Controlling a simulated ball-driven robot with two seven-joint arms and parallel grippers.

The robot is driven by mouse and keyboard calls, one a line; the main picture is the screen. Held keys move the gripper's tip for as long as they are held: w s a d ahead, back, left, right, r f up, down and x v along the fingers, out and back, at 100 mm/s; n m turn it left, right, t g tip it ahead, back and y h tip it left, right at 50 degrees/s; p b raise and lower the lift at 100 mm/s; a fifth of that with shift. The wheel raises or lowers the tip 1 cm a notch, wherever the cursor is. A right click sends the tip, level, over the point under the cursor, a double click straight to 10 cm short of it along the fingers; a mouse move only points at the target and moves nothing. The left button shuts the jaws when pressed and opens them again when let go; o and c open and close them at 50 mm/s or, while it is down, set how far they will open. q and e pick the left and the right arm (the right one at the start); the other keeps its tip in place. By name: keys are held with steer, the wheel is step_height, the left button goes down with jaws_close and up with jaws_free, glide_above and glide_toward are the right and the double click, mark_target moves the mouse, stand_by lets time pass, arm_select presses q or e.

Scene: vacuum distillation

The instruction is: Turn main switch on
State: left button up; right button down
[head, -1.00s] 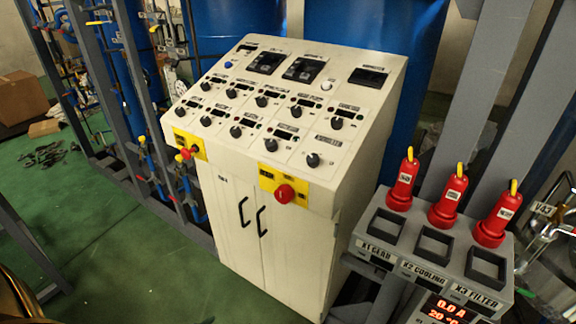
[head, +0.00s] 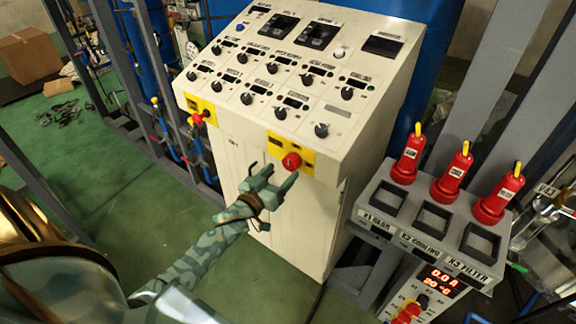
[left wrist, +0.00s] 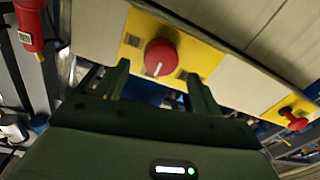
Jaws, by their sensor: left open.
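A red round knob (head: 292,161) sits on a yellow plate on the front edge of the cream control cabinet (head: 300,220). In the left wrist view the same knob (left wrist: 160,57) shows a short white mark, roughly upright in that picture. A second red handle (head: 198,118) on another yellow plate is at the cabinet's left; it also shows at the right of the left wrist view (left wrist: 292,119). My left gripper (head: 274,175) is open and empty, just before and below the round knob. In its wrist view the fingers stand either side of the knob, seemingly short of it. My right gripper is not in view.
The sloping panel above carries several black dials (head: 272,68) and small displays. A grey box (head: 428,222) with three red plugs (head: 451,172) stands at the right, above a red-lit display (head: 443,281). Green floor (head: 110,205) is open at the left.

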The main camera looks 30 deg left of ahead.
mark_target(289, 165)
arm_select(q)
steer(key=w, duration=0.4)
steer(key=shift+w+d, duration=0.1)
steer(key=shift+w, duration=0.1)
steer(key=c, duration=1)
